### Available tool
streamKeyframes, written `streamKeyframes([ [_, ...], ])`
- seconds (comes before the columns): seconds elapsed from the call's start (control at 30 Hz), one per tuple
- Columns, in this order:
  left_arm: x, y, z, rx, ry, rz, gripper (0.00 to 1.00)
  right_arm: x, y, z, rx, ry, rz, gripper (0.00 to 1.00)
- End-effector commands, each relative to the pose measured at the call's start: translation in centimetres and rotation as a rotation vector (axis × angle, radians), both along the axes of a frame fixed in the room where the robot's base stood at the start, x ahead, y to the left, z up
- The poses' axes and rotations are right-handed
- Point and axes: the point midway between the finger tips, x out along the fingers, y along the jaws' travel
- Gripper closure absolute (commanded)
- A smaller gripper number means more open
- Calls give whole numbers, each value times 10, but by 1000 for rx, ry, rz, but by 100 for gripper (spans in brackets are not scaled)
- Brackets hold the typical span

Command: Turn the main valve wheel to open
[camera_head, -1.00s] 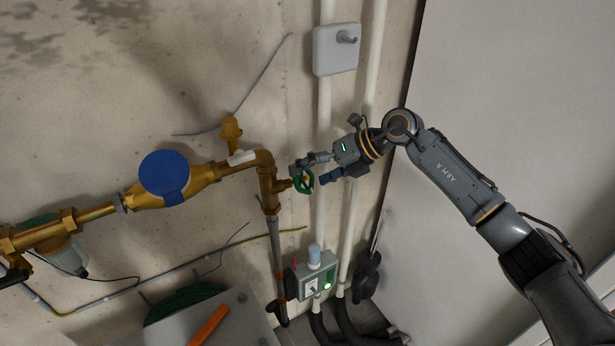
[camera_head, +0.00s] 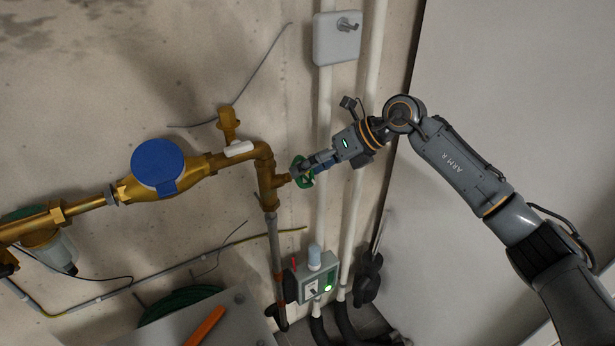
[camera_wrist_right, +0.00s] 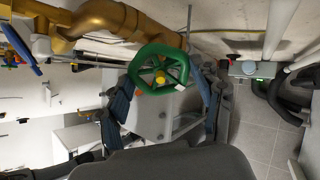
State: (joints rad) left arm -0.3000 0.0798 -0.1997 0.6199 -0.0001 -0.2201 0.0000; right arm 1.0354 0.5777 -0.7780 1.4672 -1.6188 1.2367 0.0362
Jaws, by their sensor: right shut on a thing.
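The green valve wheel (camera_head: 302,171) sits on the brass pipe (camera_head: 268,180), right of the blue-capped water meter (camera_head: 158,166). In the right wrist view the wheel (camera_wrist_right: 159,72) shows spokes, a yellow hub and a small white mark on its lower right rim. My right gripper (camera_head: 310,168) is at the wheel and shut on it. In the right wrist view its fingers (camera_wrist_right: 163,100) lie on either side of the rim. The fingers partly cover the wheel in the head view. My left gripper is not in view.
A grey control box (camera_head: 315,280) with a green light is on the wall below the wheel. White vertical pipes (camera_head: 350,200) run behind my right gripper. A grey panel with an orange-handled tool (camera_head: 205,326) is at lower left. A switch box (camera_head: 337,38) is above.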

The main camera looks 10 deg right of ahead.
Motion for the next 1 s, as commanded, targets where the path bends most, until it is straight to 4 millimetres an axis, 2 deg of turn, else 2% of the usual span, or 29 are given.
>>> streamKeyframes([
  [0.1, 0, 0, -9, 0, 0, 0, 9, 0, 0, -4, -22, -38, 30, 67],
  [0.53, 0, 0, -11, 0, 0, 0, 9, -1, 0, -3, -34, -58, 48, 67],
  [1.0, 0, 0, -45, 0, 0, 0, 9, -1, 0, -6, -126, -244, 186, 67],
])
